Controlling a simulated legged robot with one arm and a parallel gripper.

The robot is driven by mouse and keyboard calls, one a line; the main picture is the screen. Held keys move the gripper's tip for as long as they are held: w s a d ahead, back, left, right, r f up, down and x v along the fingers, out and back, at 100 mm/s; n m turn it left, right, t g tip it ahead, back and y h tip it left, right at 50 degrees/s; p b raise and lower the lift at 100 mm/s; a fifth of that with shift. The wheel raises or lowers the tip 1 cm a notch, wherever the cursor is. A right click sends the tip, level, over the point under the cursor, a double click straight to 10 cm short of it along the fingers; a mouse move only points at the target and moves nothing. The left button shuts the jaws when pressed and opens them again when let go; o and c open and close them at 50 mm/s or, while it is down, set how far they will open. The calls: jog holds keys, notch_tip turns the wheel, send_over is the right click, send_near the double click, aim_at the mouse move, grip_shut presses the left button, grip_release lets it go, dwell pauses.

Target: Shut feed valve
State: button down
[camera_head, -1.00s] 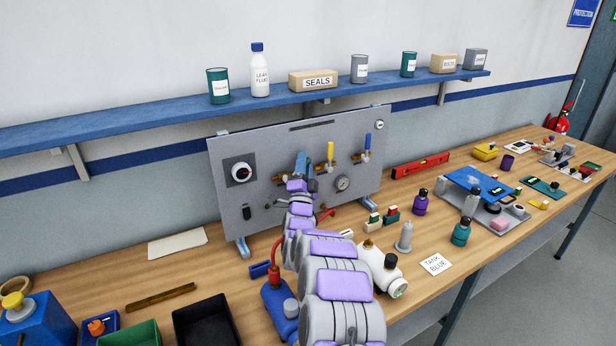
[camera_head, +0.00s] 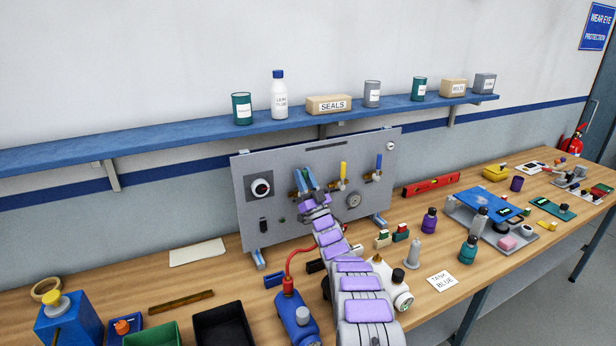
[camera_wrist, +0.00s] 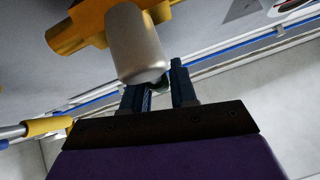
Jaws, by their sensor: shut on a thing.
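A grey upright panel (camera_head: 285,220) on the bench carries three brass valves in a row. The middle one has an upright yellow lever (camera_head: 343,172) and the right one an upright blue lever (camera_head: 379,162). My gripper (camera_head: 306,180) is at the left valve, in front of the panel, and hides most of it. In the wrist view the dark blue fingers (camera_wrist: 163,88) are shut on the valve's lever, which is mostly hidden between them. The brass valve body (camera_wrist: 80,30) and a silver rounded part (camera_wrist: 137,45) show just beyond the fingertips.
A blue bottle-like unit (camera_head: 296,320) with a red hose stands near my arm. A shelf (camera_head: 200,137) with containers runs above. Parts and bottles crowd the bench at right.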

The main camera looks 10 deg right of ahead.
jog(key=shift+a+f+n+g+y, duration=0.15)
jog(key=shift+n+g+y, duration=0.1)
jog(key=shift+n, duration=0.25)
jog(key=shift+a+r+n+g+y, duration=0.15)
jog(key=shift+n+y, duration=0.1)
jog(key=shift+n, duration=0.25)
jog(key=shift+f, duration=0.15)
jog(key=c, duration=1)
grip_release()
notch_tip(320, 180, up, 4)
jog(key=shift+a+p, duration=0.1)
jog(key=shift+p, duration=0.5)
jog(key=s+r+p, duration=0.1)
jog(key=s, duration=1.5)
jog(key=shift+d, duration=0.45)
